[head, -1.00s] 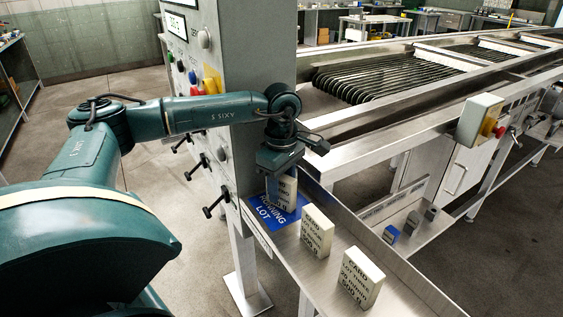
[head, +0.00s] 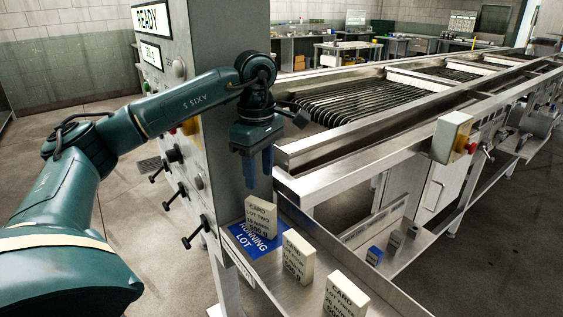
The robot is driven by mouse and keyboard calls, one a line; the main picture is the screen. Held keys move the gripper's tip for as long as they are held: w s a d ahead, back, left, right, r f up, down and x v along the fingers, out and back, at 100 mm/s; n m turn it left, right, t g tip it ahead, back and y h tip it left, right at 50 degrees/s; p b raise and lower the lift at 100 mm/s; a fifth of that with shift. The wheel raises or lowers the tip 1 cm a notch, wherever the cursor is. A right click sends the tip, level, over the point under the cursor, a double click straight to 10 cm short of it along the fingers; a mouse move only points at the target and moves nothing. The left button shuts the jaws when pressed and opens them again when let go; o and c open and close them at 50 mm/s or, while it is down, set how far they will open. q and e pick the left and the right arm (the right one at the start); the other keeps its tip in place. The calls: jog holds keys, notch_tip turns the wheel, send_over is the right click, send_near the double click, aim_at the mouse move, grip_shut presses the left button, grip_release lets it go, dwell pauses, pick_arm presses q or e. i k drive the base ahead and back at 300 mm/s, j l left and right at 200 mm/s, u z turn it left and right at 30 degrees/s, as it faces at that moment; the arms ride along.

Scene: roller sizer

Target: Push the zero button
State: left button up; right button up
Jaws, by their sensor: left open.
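The grey control cabinet (head: 233,70) stands left of centre, with a "READY" sign (head: 152,17) and a small display (head: 150,53) on its left face. That face carries a pale round button (head: 179,67), a black knob (head: 173,155) and a grey round button (head: 198,182). No zero label is readable, and my left arm hides part of the panel. My left gripper (head: 258,182) is open and empty, fingers pointing down, in front of the cabinet. It is just above the card block marked LOT TWO (head: 261,217), apart from it.
The block stands upright on the blue "RUNNING LOT" plate (head: 240,236). Two more card blocks (head: 298,257) (head: 345,297) stand along the metal tray (head: 268,288). Several black T-handles (head: 195,232) jut from the cabinet. The roller machine (head: 400,140) fills the right.

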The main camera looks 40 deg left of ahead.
aim_at(177, 68)
jog(key=k, duration=1)
